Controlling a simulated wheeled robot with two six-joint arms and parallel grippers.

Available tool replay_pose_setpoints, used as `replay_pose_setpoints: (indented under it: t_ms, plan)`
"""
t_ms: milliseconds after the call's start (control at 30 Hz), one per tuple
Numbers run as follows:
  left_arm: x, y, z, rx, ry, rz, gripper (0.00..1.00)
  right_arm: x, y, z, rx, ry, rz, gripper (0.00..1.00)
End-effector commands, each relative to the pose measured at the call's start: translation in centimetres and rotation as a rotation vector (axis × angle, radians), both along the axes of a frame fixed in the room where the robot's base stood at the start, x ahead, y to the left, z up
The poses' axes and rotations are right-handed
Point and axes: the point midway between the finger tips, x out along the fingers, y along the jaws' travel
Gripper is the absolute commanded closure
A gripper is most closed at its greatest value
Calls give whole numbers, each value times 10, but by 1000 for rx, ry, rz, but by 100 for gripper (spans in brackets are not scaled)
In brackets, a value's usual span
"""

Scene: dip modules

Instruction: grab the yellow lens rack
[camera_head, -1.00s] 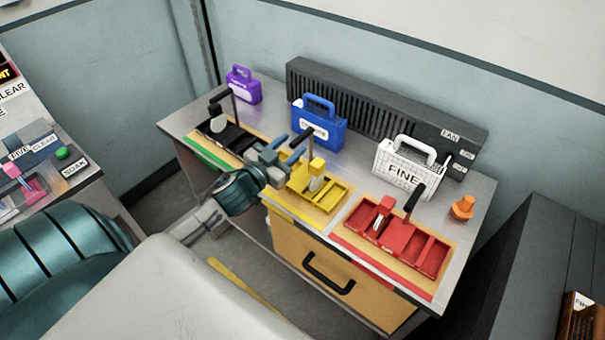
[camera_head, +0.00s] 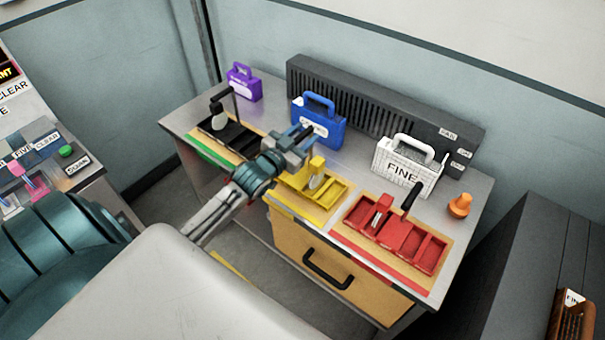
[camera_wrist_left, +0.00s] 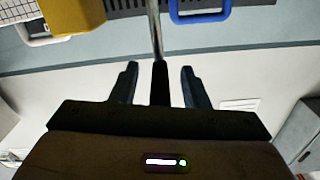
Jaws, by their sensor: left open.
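The yellow lens rack (camera_head: 335,194) sits on a yellow-edged mat at the middle front of the bench, with a raised post and a pale round lens in it. My left gripper (camera_head: 308,136) is over the rack's post and covers its dark handle in the head view. In the left wrist view, my open gripper (camera_wrist_left: 160,78) has a finger on each side of a dark upright bar, which looks like the rack's handle. Gaps show on both sides, so it is not gripped. A yellow block (camera_wrist_left: 73,14) fills that view's upper left. My right gripper is not in view.
A red rack (camera_head: 395,238) stands to the right and a black rack (camera_head: 235,137) to the left. Behind are a blue container (camera_head: 318,124), a white FINE container (camera_head: 407,168), a purple one (camera_head: 243,84) and a grey vent unit (camera_head: 380,108). An orange item (camera_head: 459,206) stands at right.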

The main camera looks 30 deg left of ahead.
Motion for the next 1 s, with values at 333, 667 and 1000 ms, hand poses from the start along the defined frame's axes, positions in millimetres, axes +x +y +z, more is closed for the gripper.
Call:
replay_pose_setpoints:
  t_ms: [333, 667, 1000]
  plan:
    - [0, 0, 0, 0, 0, 0, 100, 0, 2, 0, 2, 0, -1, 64]
    - [0, 0, 2, 0, -3, -1, 100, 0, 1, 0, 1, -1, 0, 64]
    - [0, 0, 19, 2, -5, -2, 100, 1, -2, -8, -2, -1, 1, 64]
